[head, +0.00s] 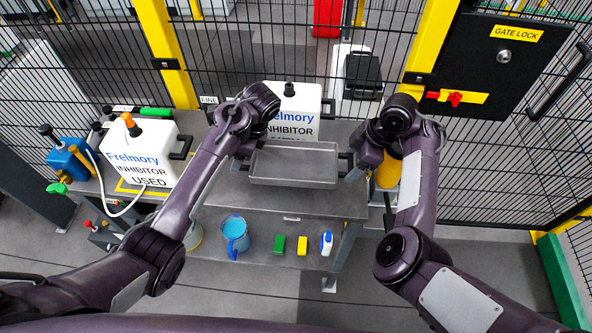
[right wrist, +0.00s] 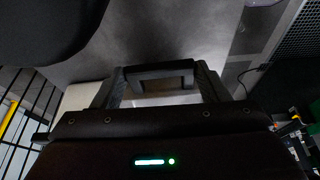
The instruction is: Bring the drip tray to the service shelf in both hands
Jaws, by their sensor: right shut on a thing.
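The drip tray (head: 293,165) is a shallow grey metal tray in the middle of the head view, over the grey bench top (head: 325,200). I cannot tell whether it touches the bench. My right gripper (head: 352,168) is at its right end, shut on the tray's black handle, which shows between the fingers in the right wrist view (right wrist: 160,72). My left gripper (head: 246,150) is at the tray's left end; its fingers and that handle are mostly hidden by my wrist. A lower grey shelf (head: 262,255) is below the bench's front edge; I cannot tell if it is the service shelf.
A blue jug (head: 235,235) and small green (head: 279,244), yellow (head: 302,245) and white-blue (head: 326,243) items stand on the lower shelf. White inhibitor containers stand behind the tray (head: 292,110) and at left (head: 138,150). A mesh fence (head: 250,50) closes the back.

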